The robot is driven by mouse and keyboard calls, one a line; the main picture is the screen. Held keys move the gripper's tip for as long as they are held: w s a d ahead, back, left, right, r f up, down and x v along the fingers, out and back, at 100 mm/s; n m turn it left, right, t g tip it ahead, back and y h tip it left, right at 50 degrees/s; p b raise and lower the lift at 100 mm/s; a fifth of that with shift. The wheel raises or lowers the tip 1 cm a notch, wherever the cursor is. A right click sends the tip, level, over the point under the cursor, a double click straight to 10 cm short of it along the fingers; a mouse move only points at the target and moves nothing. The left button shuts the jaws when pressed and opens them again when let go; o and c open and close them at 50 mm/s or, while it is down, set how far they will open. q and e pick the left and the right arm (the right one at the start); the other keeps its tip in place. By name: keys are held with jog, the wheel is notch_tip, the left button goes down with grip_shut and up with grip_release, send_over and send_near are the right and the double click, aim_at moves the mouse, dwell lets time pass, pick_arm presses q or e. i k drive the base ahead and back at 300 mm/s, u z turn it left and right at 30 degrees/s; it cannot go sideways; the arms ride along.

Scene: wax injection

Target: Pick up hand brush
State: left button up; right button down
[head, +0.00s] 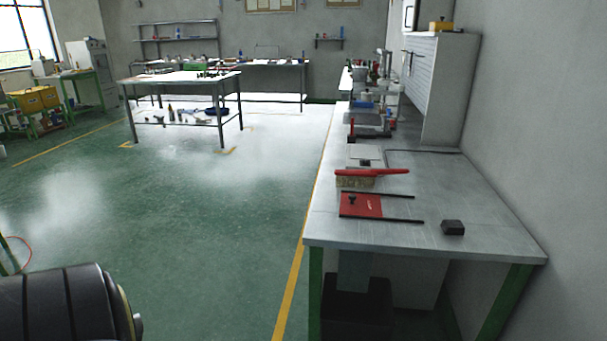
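A hand brush (371,173) with a red handle lies on the metal workbench at the right. Its tan bristle block (355,181) is at the left end, and the handle reaches to the right. No gripper shows in the head view. A large dark rounded part at the lower left looks like part of my own arm, with its gripper out of frame.
On the workbench (470,215), a red plate (361,205) with two dark rods lies in front of the brush, and a small dark block (452,228) sits right of it. Machines stand farther back. A white table (180,80) stands across open green floor (150,220).

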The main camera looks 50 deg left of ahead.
aim_at(372, 173)
jog(key=u, duration=1.9)
jog(key=i, duration=1.25)
jog(key=u, duration=0.3)
